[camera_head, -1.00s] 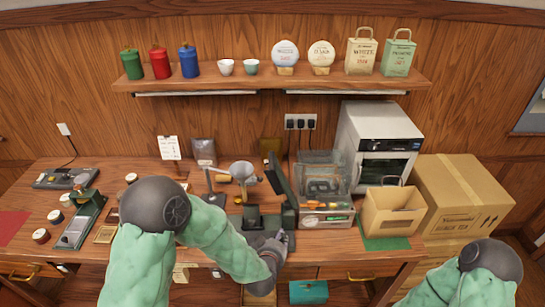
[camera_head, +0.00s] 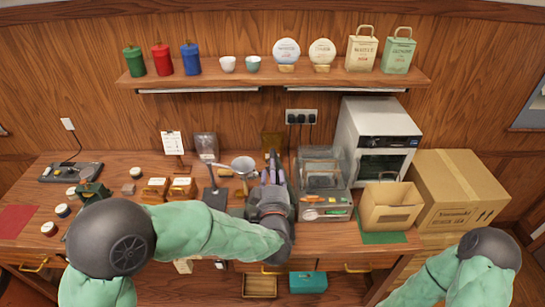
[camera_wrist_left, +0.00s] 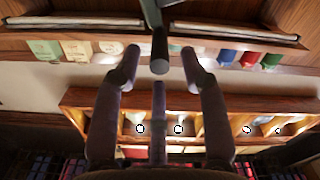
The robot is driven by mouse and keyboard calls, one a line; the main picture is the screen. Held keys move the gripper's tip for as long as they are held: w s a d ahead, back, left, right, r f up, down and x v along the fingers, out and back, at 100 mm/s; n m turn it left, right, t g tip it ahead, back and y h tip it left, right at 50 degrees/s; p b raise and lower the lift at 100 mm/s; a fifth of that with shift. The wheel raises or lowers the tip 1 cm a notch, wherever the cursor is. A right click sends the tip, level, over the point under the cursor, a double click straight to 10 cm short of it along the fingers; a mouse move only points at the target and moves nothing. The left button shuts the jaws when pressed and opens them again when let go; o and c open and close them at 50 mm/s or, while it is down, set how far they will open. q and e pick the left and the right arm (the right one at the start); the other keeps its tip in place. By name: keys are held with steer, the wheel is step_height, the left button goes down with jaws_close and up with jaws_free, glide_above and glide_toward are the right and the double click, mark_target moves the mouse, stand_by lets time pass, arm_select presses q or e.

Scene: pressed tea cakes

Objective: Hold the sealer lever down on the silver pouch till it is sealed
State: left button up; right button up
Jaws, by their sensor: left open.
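My left gripper (camera_head: 273,177) is open over the middle of the workbench, fingers pointing away. It covers most of the dark device behind it, so I cannot tell whether that is the sealer. In the left wrist view a rod with a dark round end (camera_wrist_left: 160,52) sits between the spread fingertips, with no clear grip on it; it may be a lever. A grey-silver pouch (camera_head: 206,145) stands upright at the back of the bench, left of the gripper. Any pouch under the gripper is hidden. My right gripper is outside the view.
A metal funnel (camera_head: 243,166) is close left. A flat dark device (camera_head: 72,172) lies far left. A shelf (camera_head: 270,77) runs above.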

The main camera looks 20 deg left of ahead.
mark_target(273, 155)
arm_select(q)
steer(key=x, duration=0.7)
steer(key=shift+w, duration=0.15)
jaws_close()
